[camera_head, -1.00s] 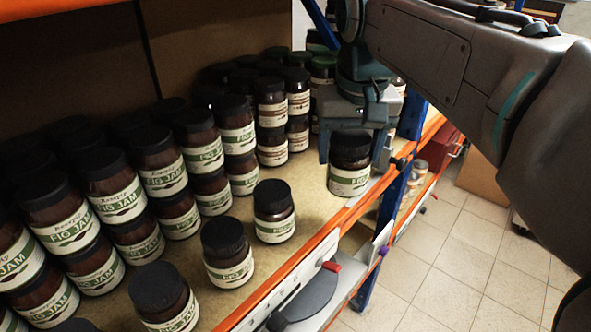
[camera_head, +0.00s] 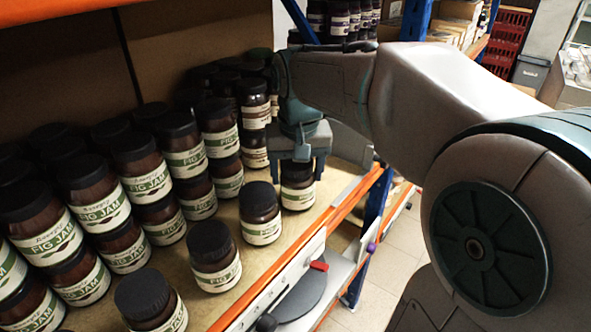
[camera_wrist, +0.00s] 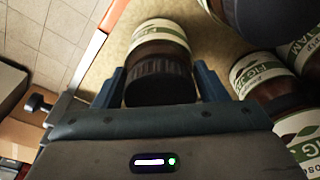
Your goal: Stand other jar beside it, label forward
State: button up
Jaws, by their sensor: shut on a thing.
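My gripper (camera_head: 298,170) is shut on a dark jar with a black lid and a cream-and-green label (camera_head: 298,196). The jar is upright at the front of the shelf, behind and right of another fig jam jar (camera_head: 260,214) standing alone. A small gap seems to separate them. Part of the held jar's label faces the head camera; its print is too small to read. In the wrist view the held jar's lid (camera_wrist: 160,82) sits between both fingers. Whether its base touches the shelf, I cannot tell.
Two more single jars (camera_head: 214,257) (camera_head: 151,299) stand nearer along the front. Stacked fig jam jars (camera_head: 145,183) fill the shelf to the left. An orange shelf edge (camera_head: 350,205) with a rail runs along the right. Bare shelf shows right of the held jar.

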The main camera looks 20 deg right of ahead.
jog(key=shift+f, duration=0.15)
jog(key=o, duration=1.5)
jog(key=shift+s, duration=0.1)
jog(key=r, duration=0.5)
jog(key=s+r, duration=0.1)
jog(key=r, duration=0.1)
jog(key=shift+a+r, duration=0.1)
jog(key=shift+r, duration=0.3)
jog(key=shift+a, duration=0.1)
